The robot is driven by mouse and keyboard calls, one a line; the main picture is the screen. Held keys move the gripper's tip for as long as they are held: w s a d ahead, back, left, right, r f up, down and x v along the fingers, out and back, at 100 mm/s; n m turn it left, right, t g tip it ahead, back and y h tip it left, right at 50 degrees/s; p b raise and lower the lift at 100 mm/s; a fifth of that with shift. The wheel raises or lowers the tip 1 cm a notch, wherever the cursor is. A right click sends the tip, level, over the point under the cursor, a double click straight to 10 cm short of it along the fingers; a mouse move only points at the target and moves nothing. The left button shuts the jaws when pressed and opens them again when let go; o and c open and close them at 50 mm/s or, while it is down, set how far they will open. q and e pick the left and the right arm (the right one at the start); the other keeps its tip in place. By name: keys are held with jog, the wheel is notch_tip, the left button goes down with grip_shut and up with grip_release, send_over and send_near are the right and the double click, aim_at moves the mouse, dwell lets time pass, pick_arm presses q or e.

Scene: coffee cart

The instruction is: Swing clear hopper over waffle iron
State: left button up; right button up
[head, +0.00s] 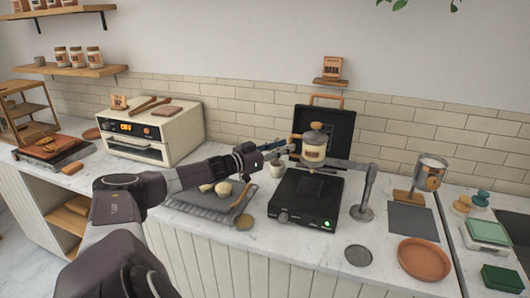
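The hopper (314,146), a pale see-through jar with a label and a wooden knob on top, sits on a grey swing arm (346,163). The swing arm reaches left from an upright post (366,193). In the picture the hopper appears above the back part of the black waffle iron (306,198), in front of its raised lid (325,130). My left gripper (280,147) is just left of the hopper, its fingertips close to it. Its fingers are small and overlap things behind, so contact and opening are unclear. My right gripper is not in view.
A tray (190,205) with pale round pieces lies left of the iron, and a small cup (277,168) stands behind. A cream oven (155,130) is at the left. A metal canister (430,172), terracotta plate (424,259) and grey mat (413,221) are at the right.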

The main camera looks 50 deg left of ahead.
pick_arm(q)
jog(key=s, duration=0.8)
jog(key=shift+s+a, duration=0.2)
dwell(0.7)
